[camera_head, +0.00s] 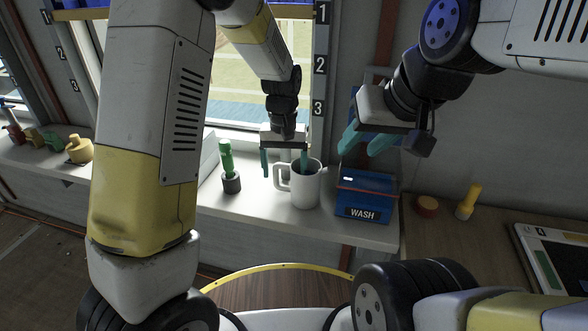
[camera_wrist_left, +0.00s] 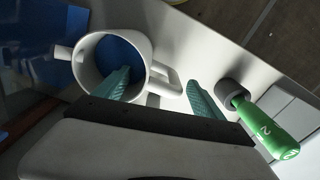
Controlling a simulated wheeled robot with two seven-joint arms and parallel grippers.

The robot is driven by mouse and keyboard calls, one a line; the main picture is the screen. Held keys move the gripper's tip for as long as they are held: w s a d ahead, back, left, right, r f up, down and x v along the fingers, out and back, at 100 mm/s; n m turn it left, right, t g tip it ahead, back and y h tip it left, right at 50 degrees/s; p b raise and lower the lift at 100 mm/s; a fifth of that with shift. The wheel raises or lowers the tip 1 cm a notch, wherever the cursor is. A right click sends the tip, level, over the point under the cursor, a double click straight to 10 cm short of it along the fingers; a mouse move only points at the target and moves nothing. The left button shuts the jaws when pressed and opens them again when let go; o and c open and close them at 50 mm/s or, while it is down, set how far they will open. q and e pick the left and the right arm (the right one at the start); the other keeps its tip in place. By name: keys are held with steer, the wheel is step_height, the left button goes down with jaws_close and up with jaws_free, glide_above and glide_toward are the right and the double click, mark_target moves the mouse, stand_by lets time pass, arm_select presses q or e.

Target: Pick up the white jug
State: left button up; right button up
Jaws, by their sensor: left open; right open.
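The white jug (camera_head: 309,190) stands upright on the white counter, its handle toward the left in the head view. In the left wrist view the jug (camera_wrist_left: 88,74) is seen from above, with a blue inside and a spout. My left gripper (camera_head: 285,162) is open and points down over the jug's handle side. In the left wrist view one finger of my left gripper (camera_wrist_left: 160,92) overlaps the jug's mouth and the other is beyond the handle, so the handle lies between them. Whether the fingers touch the jug is unclear. My right gripper (camera_head: 366,141) is open and empty above the blue box.
A blue WASH box (camera_head: 366,196) stands just right of the jug. A green-handled tool in a dark holder (camera_head: 231,180) stands left of it, close to my left gripper. A window is behind. A yellow-handled item (camera_head: 468,201) and a round orange item (camera_head: 427,206) sit at right.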

arm_select(q)
step_height(320, 180, down, 4)
steer(key=shift+a+r, duration=0.1)
steer(key=shift+r, duration=0.05)
jaws_close()
stand_by(0.3)
